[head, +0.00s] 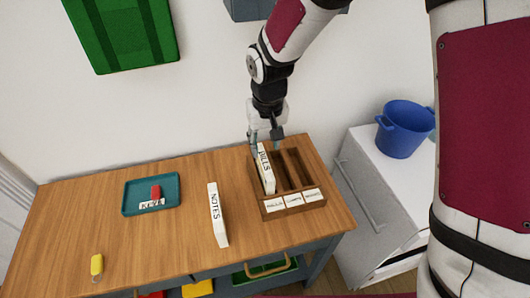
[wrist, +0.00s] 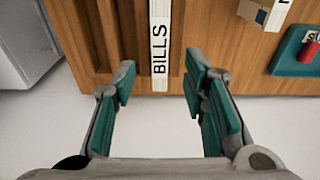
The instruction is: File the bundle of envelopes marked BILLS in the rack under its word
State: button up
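The bundle of envelopes marked BILLS (head: 266,171) stands upright in the left compartment of the wooden rack (head: 291,211). It also shows in the wrist view (wrist: 161,45), with its word running along the edge. The rack has three compartments; the middle and right ones look empty. Three white labels (head: 293,200) line its front, their words too small to read surely. My gripper (head: 265,147) is just above the back end of the bundle. In the wrist view its fingers (wrist: 159,76) are spread apart, with clear gaps either side of the bundle.
A bundle marked NOTES (head: 217,214) stands on the table (head: 75,220) left of the rack. A teal tray (head: 130,204) holds a red item and a KEYS label. A yellow tag (head: 97,265) lies at front left. A blue bucket (head: 402,132) stands on the white cabinet at right.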

jog(key=shift+r, duration=0.6)
jog(key=s+d+r+m+t, duration=0.1)
jog(key=s+d+r, duration=0.3)
jog(key=d+r, duration=0.3)
jog(key=s+d+r+m+t, duration=0.1)
jog(key=s+d+r, duration=0.2)
jog(key=d+r, duration=0.35)
jog(key=s+d+r, duration=0.3)
jog(key=s, duration=0.4)
jog(key=s+d+r+m+t, duration=0.1)
jog(key=s+d+r, duration=0.2)
jog(key=s, duration=0.5)
jog(key=shift+s+d+r+t, duration=0.2)
jog(key=shift+r+t, duration=0.1)
jog(key=shift+r, duration=0.2)
